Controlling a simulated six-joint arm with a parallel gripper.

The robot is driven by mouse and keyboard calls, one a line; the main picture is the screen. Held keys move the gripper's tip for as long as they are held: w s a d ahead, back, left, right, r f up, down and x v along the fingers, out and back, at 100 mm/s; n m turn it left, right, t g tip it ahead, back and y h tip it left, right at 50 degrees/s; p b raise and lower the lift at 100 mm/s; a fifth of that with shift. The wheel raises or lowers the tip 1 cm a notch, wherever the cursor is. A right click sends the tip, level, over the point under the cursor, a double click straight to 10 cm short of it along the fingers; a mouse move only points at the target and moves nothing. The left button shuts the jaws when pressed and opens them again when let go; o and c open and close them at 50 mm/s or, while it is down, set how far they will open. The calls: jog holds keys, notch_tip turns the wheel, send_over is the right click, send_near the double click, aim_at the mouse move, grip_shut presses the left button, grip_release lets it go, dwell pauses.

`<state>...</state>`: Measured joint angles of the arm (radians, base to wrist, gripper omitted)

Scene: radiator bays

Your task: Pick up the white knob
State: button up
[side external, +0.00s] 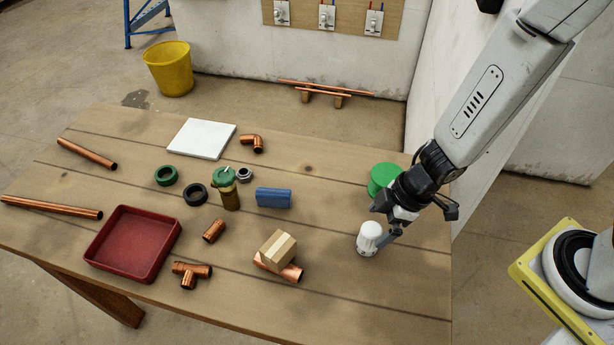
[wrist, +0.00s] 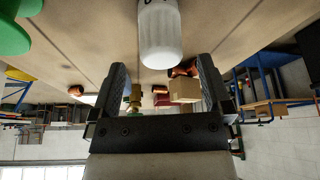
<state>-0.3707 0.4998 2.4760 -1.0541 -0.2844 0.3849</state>
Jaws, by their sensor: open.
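The white knob (side external: 369,238) stands upright on the wooden table near its right end, a ribbed white cap on a narrower base. My gripper (side external: 388,222) is open, just right of the knob and close to it in the side view. In the wrist view the knob (wrist: 160,35) lies ahead, in line with the gap between the two spread fingers (wrist: 161,68), with clear space on both sides. Whether a finger touches it cannot be told.
A green round cap (side external: 384,177) stands just behind my gripper. A blue block (side external: 273,197), copper fittings and a red tray (side external: 133,243) lie further left. The table's front right is clear.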

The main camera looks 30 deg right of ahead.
aim_at(373, 228)
jog(key=shift+f, duration=0.15)
jog(key=shift+x, duration=2.45)
grip_shut()
jog(key=shift+r, duration=0.2)
jog(key=shift+r, duration=4.8)
